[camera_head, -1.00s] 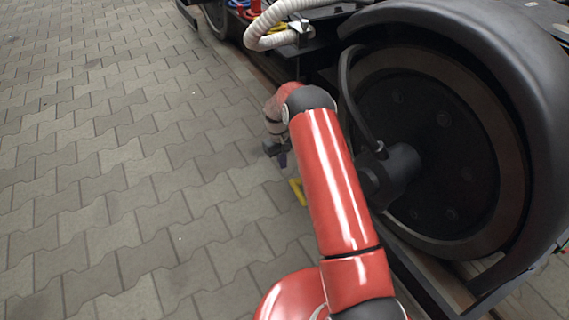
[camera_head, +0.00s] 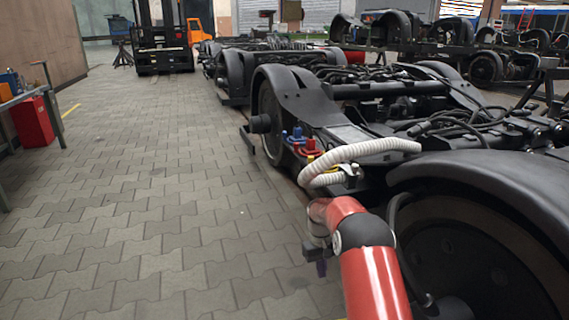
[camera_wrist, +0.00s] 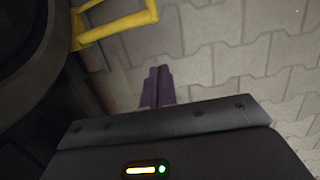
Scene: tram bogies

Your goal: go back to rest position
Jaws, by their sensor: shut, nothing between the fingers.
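My gripper (camera_head: 321,268) hangs beside the near bogie, in front of its wheel, at the end of my red arm. In the wrist view its two dark purple fingers (camera_wrist: 157,86) are together with nothing between them. The paving lies beyond the fingertips. In the head view the gripper is small and partly hidden by my arm.
The bogie (camera_head: 480,180) with its black wheel guard stands close on the right. A white hose (camera_head: 365,149) arches just above my arm. A yellow bar (camera_wrist: 115,27) shows near the gripper. Open paving (camera_head: 150,220) lies left; a forklift (camera_head: 163,40) stands far back.

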